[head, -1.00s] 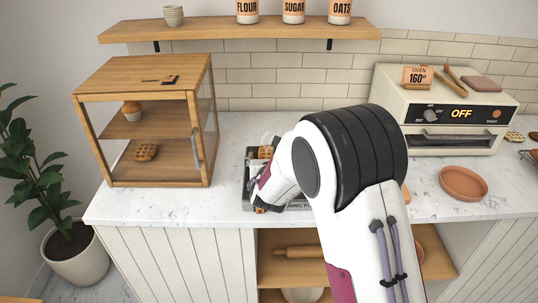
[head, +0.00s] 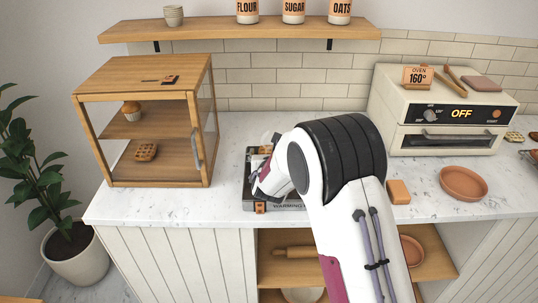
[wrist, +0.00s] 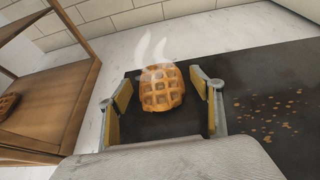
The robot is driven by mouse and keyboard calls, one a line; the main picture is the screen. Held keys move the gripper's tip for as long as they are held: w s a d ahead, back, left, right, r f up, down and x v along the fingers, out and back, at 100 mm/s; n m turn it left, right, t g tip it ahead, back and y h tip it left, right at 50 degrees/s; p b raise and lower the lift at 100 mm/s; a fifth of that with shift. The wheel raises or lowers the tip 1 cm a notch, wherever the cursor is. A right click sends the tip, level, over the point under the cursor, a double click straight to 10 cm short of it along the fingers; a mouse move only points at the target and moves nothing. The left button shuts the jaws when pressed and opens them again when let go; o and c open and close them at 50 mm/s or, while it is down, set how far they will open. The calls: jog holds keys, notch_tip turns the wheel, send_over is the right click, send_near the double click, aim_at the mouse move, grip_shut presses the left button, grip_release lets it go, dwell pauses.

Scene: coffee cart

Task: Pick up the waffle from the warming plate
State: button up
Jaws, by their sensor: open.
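The waffle (wrist: 161,89) is round and golden brown with steam above it. It lies on the dark warming plate (wrist: 255,75) in the wrist view. My gripper (wrist: 160,98) is open, with one finger on each side of the waffle's near part and a gap to it on both sides. In the head view my gripper (head: 262,178) is over the warming plate (head: 253,207), and my arm covers much of the plate. Only a small part of the waffle seems to show there, behind my gripper.
A wooden display case (head: 92,122) with a muffin and a waffle stands left of the plate; its side is close in the wrist view (wrist: 45,105). An oven (head: 450,105), an orange block (head: 398,191) and a terracotta dish (head: 463,183) are to the right. Crumbs (wrist: 270,108) lie on the plate.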

jog(key=c, duration=1.2)
jog(key=shift+r, duration=0.25)
jog(key=shift+r, duration=13.75)
